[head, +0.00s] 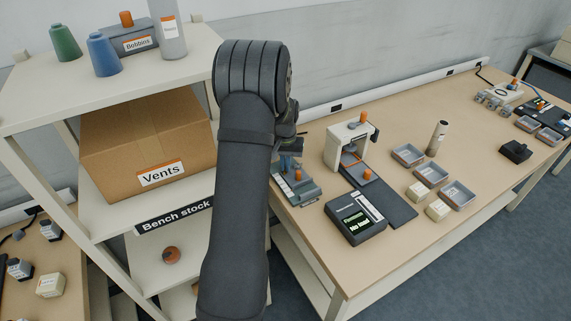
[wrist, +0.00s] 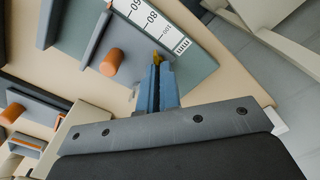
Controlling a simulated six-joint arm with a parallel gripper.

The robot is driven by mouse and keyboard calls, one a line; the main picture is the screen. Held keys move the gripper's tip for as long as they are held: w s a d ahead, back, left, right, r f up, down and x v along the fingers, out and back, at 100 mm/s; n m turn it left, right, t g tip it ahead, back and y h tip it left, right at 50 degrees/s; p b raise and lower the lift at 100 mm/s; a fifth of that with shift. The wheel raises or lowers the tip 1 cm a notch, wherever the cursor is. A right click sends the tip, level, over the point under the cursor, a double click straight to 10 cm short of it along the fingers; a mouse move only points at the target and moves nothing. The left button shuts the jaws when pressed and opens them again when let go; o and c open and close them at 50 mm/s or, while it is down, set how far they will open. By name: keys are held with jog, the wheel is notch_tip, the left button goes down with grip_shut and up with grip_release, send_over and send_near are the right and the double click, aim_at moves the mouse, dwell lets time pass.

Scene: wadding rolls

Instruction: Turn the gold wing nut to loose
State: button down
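The gold wing nut (wrist: 157,58) shows as a small gold bit at the tips of my gripper in the wrist view; most of it is hidden by the fingers. My gripper (wrist: 158,70) has its two blue fingers close together, with a narrow dark gap between them, and they look shut on the nut. The nut stands at a grey-green fixture (wrist: 192,68) with a white numbered scale (wrist: 158,22). In the head view this fixture (head: 300,192) lies at the bench's near left end, and my arm partly covers it. The nut cannot be made out there.
An orange knob (wrist: 112,62) stands close left of my fingers in the wrist view. A white press (head: 347,145) with orange knobs and a dark display unit (head: 355,217) stand right of the fixture. A shelf (head: 100,195) with a Vents box (head: 145,135) is at left.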

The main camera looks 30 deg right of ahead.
jog(key=c, duration=1.6)
grip_release()
jog(key=shift+c, duration=0.2)
notch_tip(320, 180, up, 17)
jog(key=shift+r, duration=0.15)
